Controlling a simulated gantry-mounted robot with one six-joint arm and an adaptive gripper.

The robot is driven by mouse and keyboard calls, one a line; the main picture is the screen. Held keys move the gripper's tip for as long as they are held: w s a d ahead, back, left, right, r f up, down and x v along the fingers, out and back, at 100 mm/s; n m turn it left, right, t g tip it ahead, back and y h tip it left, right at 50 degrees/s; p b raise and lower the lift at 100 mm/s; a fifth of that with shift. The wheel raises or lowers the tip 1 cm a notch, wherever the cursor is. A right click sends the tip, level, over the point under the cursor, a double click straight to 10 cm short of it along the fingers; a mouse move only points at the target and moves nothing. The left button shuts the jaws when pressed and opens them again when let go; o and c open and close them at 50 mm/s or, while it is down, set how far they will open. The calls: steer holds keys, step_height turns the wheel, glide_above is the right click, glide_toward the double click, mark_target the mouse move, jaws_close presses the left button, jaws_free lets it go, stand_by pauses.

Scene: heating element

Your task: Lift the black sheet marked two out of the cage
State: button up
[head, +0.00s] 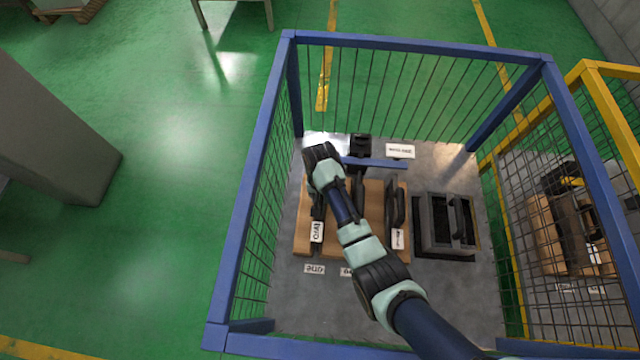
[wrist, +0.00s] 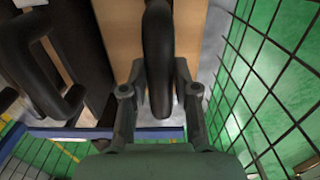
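The black sheet marked two (head: 318,208) stands upright at the left of the wooden blocks in the blue cage, with a white "two" label (head: 316,232) at its near end. My arm reaches over the cage and partly covers it. In the wrist view, a thick black handle (wrist: 158,45), apparently this sheet's, runs between the two fingers of my gripper (wrist: 157,92). The fingers are spread, one on each side of the handle, with gaps showing. Contact is not visible. In the head view, the fingertips are hidden under my wrist.
The blue cage (head: 420,45) has mesh walls; its left wall is close to the sheet. Another black handled sheet (head: 394,205) stands to the right, and a dark frame (head: 447,225) beyond it. A blue bar (head: 375,162) crosses behind the blocks. A yellow cage (head: 608,105) adjoins at right.

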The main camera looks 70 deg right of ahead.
jaws_close()
